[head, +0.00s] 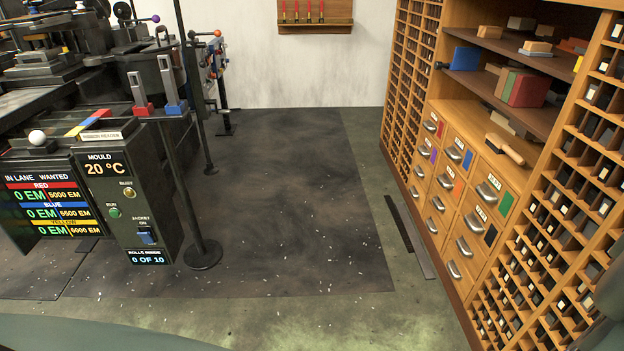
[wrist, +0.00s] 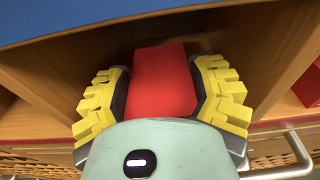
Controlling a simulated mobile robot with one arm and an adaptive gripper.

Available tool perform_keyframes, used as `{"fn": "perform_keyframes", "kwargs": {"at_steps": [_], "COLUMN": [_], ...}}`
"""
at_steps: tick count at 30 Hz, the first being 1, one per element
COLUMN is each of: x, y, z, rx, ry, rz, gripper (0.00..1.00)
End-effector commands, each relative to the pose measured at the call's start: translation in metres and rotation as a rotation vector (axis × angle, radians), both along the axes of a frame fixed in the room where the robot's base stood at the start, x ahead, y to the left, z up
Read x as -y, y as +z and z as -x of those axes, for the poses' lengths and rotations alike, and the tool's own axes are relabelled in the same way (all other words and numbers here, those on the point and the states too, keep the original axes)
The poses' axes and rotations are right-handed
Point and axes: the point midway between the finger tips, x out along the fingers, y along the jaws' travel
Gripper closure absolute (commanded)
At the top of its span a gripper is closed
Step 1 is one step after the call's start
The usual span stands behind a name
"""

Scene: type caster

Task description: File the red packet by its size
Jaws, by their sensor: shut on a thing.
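In the wrist view my gripper (wrist: 163,92) has its yellow ridged fingers closed on both sides of a red packet (wrist: 160,75). The packet's broad red face shows between them; its lower end is hidden by my gripper's body. Wooden shelf surfaces lie around it. My gripper cannot be made out in the head view. In the head view a red block (head: 528,90) stands on the right-hand shelf beside a green one; I cannot tell whether it is the same packet. Drawers with coloured labels (head: 460,188) sit below the shelf.
A blue panel (wrist: 140,18) spans the top of the wrist view, close overhead. Another red block (wrist: 308,88) is at the right, and a metal handle (wrist: 282,170) below it.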

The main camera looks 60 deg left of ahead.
Motion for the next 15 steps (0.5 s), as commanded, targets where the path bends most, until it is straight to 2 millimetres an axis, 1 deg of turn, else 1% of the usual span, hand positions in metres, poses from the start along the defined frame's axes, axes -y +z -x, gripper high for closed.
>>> {"fn": "perform_keyframes", "kwargs": {"at_steps": [1, 15], "x": [-0.0009, 0.004], "y": [0.0016, 0.0014], "z": [-0.0035, -0.012], "rx": [0.003, 0.004], "ry": [0.004, 0.004], "rz": [0.003, -0.001], "gripper": [0.84, 0.84]}}
